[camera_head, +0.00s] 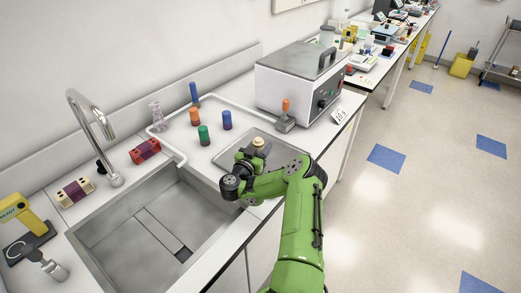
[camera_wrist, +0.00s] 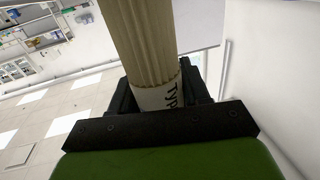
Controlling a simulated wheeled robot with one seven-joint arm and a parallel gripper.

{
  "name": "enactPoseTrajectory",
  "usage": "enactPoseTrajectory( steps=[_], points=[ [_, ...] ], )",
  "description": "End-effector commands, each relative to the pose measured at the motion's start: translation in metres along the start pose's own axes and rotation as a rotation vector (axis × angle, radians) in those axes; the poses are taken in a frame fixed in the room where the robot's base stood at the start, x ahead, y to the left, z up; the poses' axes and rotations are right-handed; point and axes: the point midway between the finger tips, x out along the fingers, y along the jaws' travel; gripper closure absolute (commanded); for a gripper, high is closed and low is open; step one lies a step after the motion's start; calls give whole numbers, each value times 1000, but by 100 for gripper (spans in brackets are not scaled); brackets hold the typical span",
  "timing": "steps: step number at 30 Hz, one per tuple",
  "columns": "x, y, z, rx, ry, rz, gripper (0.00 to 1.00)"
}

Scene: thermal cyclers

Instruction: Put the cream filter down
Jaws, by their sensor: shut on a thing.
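The cream filter is a ribbed cream cylinder with a white lettered label; it fills the upper middle of the wrist view (camera_wrist: 145,40). My gripper (camera_wrist: 160,95) is shut on it near the label. In the head view only the small cream top of the filter (camera_head: 258,142) shows above my gripper (camera_head: 252,155). The rest of it is hidden behind the gripper. The gripper is over or beside the shallow metal basin (camera_head: 290,152) on the counter. I cannot tell whether the filter touches a surface.
A large sink (camera_head: 150,225) with a tall tap (camera_head: 92,130) lies left. Orange (camera_head: 194,116), green (camera_head: 203,135) and blue (camera_head: 227,120) cylinders stand behind my gripper. A grey metal box (camera_head: 300,80) and an orange-handled tool (camera_head: 285,115) stand at the back right.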

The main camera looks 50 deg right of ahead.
Motion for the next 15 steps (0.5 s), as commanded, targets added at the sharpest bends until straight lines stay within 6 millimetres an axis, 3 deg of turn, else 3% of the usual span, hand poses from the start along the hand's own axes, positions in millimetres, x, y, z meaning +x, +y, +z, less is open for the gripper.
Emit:
enactPoseTrajectory(
  steps=[9, 10, 14, 15],
  points=[
    [0, 0, 3, 1, 1, 1, 92],
    [0, 0, 3, 1, 1, 0, 49],
    [0, 0, 3, 2, 1, 0, 29],
    [0, 0, 3, 2, 1, 0, 28]
  ],
)
